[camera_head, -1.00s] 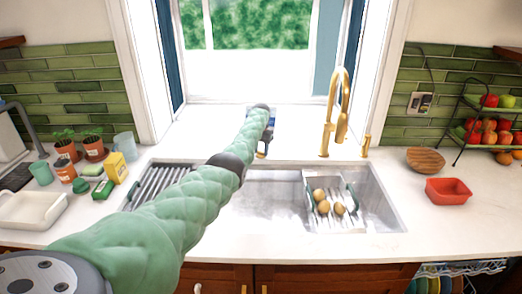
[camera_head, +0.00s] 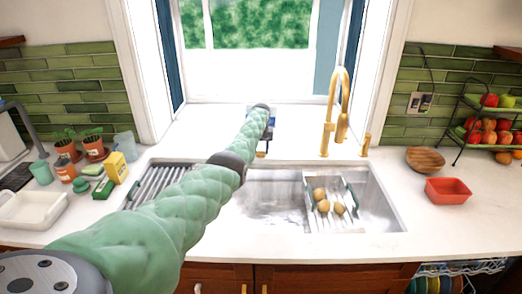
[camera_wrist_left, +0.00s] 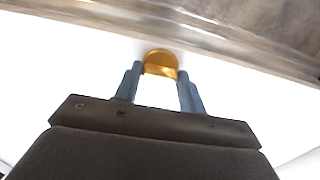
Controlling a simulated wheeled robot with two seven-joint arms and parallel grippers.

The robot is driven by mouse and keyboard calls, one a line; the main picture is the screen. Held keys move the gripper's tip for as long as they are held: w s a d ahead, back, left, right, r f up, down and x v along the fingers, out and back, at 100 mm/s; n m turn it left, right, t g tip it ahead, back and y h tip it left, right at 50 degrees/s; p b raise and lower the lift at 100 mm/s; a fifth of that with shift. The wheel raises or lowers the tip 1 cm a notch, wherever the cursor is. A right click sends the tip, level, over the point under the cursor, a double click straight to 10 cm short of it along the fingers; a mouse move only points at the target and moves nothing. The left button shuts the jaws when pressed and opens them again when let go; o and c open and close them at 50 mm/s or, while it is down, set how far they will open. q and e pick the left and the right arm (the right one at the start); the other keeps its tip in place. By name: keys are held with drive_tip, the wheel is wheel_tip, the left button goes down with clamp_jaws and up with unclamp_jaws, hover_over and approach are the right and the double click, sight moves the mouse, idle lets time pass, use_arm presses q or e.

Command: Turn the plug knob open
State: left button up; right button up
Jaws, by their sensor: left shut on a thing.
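The plug knob (camera_wrist_left: 161,63) is a round gold piece on the white counter just behind the sink, seen in the left wrist view. My left gripper (camera_wrist_left: 158,80) has its two blue-grey fingers on either side of the knob's near part and is shut on it. In the head view my left arm reaches over the sink to the back ledge, and the gripper (camera_head: 263,143) is small and partly hidden by the arm. The sink basin (camera_head: 275,205) lies below, with a wet, rippled look. My right gripper is not in view.
A gold faucet (camera_head: 328,125) stands right of my gripper, with a small gold dispenser (camera_head: 365,143) beside it. A rack (camera_head: 327,222) holding several round brown items sits in the sink. A red tray (camera_head: 448,191) and a wooden bowl (camera_head: 425,159) are on the right counter.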

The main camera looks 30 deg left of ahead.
use_arm(q)
drive_tip(key=shift+w+r, duration=0.1)
drive_tip(key=shift+r, duration=0.1)
drive_tip(key=o, duration=1)
drive_tip(key=shift+f, duration=0.1)
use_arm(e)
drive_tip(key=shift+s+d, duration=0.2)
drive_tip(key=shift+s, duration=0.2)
use_arm(q)
drive_tip(key=shift+r, duration=0.5)
wheel_tip(320, 180, up, 6)
drive_tip(key=shift+f+b, duration=0.15)
drive_tip(key=shift+b, duration=0.95)
drive_tip(key=shift+r, duration=0.55)
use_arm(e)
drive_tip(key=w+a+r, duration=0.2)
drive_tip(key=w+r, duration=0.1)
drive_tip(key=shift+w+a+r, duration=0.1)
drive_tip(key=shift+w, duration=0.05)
